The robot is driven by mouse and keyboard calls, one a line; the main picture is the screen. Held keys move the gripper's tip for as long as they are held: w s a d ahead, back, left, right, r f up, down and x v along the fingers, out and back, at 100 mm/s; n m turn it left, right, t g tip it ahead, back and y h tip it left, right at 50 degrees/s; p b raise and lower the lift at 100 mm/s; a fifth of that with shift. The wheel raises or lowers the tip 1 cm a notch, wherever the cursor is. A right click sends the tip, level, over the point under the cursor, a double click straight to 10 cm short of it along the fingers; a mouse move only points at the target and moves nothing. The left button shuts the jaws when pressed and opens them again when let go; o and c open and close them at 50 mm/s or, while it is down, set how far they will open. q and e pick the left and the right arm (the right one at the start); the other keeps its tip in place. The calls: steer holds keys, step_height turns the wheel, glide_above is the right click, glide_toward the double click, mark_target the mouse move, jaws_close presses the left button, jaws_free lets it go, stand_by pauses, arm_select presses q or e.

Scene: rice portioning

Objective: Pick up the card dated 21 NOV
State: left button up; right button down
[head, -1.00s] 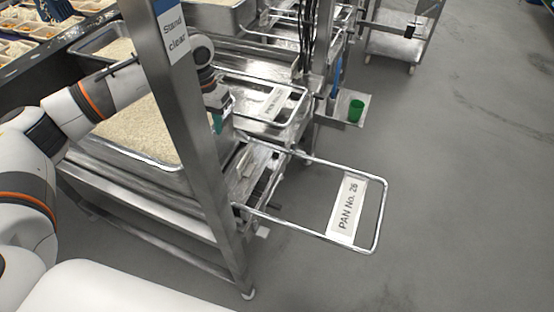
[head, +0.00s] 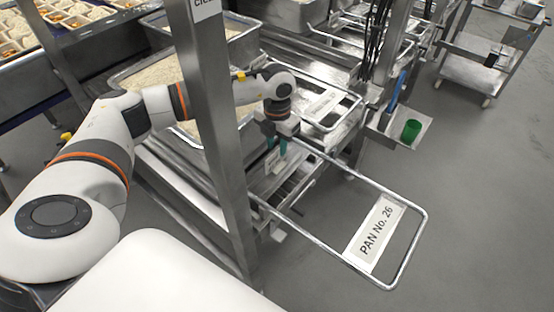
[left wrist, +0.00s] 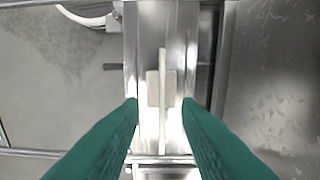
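A small pale card (head: 272,161) stands upright on the metal ledge below my left gripper (head: 277,148). Its print is too small to read, so I cannot tell its date. How far the fingertips are above the card I cannot tell. My right gripper is not in view.
A steel post (head: 212,130) stands in front of my left arm. A pan of rice (head: 150,76) is behind. A wire frame labelled PAN No. 26 (head: 376,228) sticks out to the right. A green cup (head: 411,131) sits on a small shelf.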

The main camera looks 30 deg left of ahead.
mark_target(277, 151)
arm_select(q)
steer(key=shift+w+a+f+p, duration=0.1)
steer(key=shift+f+p, duration=0.45)
steer(key=shift+f, duration=2.2)
steer(key=shift+f, duration=0.25)
jaws_close()
